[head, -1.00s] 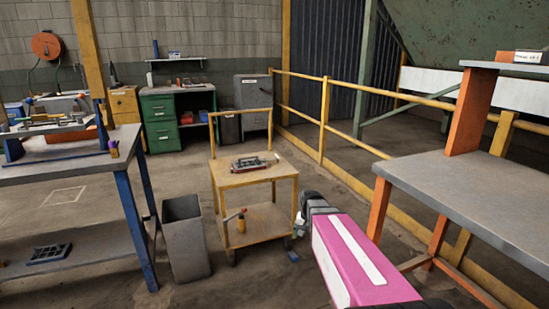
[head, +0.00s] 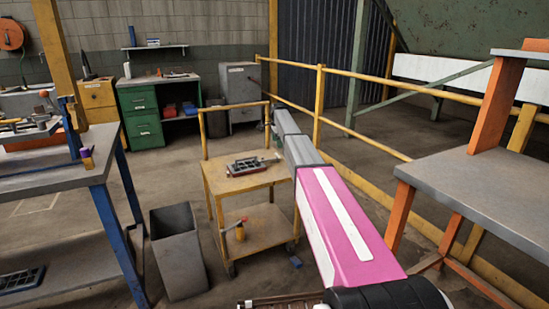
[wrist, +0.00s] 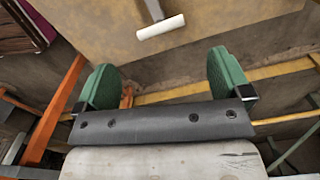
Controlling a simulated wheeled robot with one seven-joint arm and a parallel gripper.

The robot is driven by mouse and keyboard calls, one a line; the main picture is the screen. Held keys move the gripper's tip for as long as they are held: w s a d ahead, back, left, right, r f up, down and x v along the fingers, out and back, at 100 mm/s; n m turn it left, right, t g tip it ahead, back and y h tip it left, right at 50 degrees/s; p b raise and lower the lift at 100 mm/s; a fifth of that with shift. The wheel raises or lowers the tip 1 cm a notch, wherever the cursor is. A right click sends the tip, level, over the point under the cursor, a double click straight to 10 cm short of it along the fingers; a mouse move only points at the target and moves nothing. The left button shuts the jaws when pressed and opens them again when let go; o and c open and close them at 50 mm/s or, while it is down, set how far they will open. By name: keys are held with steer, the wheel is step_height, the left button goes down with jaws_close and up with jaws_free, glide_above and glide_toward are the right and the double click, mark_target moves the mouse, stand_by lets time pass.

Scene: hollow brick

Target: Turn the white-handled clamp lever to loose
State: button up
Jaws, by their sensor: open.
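The clamp (head: 247,166) is a dark, flat device lying on the top of the yellow cart (head: 222,185). Its white handle (wrist: 161,27) shows in the wrist view as a short white bar over the yellow cart top, at the upper middle. My gripper (wrist: 163,72) shows there with two green fingers spread wide apart and nothing between them. The handle lies ahead of the fingers, apart from them and roughly centred on the gap. In the head view my pink and grey arm reaches toward the cart's right side, and the gripper is mostly hidden.
A grey bin (head: 178,252) stands left of the cart. A blue-legged workbench (head: 60,180) is at the left and a grey-topped bench (head: 480,190) at the right. A yellow railing (head: 318,105) runs behind the cart.

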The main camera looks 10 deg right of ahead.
mark_target(278, 158)
step_height(278, 158, down, 11)
steer(key=shift+r, duration=0.1)
stand_by(0.4)
steer(key=c, duration=0.7)
